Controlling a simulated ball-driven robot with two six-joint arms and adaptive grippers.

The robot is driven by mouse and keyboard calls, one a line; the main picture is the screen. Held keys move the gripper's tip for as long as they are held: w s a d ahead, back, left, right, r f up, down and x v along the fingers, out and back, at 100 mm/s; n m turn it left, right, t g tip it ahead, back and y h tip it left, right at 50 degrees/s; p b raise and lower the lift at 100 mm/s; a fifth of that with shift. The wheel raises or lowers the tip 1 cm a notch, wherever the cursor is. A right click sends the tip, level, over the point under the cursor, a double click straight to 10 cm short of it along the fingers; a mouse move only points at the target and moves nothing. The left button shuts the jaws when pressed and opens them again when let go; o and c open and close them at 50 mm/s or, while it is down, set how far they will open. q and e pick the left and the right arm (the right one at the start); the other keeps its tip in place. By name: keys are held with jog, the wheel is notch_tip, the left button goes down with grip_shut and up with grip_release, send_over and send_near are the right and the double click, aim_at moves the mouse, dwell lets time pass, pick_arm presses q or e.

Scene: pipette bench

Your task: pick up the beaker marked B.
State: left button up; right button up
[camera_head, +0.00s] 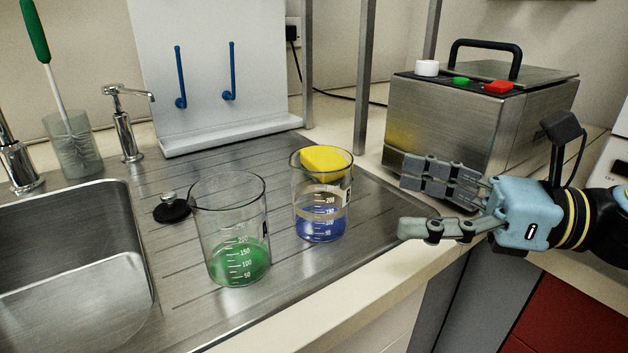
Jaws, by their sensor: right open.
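Two clear glass beakers stand upright on the ribbed steel drainboard. The nearer beaker (229,235) holds green liquid. The farther beaker (320,206) holds blue liquid and stands to its right. My left gripper is not in view.
A black stopper (171,210) lies left of the beakers, beside the sink (70,270). A steel box (455,124) with a black handle stands behind my right gripper. The counter's front edge runs below the beakers.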

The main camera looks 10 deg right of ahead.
aim_at(350, 186)
jog(key=x, duration=0.3)
jog(key=shift+r, duration=0.15)
jog(key=shift+x, duration=1.1)
jog(key=shift+w+a, duration=0.3)
jog(key=shift+a, duration=0.05)
jog(key=x, duration=0.4)
jog(key=shift+w+a, duration=0.15)
jog(key=shift+w, duration=0.05)
jog(key=shift+a+f, duration=0.2)
jog(key=shift+f, duration=0.05)
jog(key=shift+c, duration=0.8)
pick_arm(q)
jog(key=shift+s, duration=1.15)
pick_arm(e)
jog(key=c, duration=1.2)
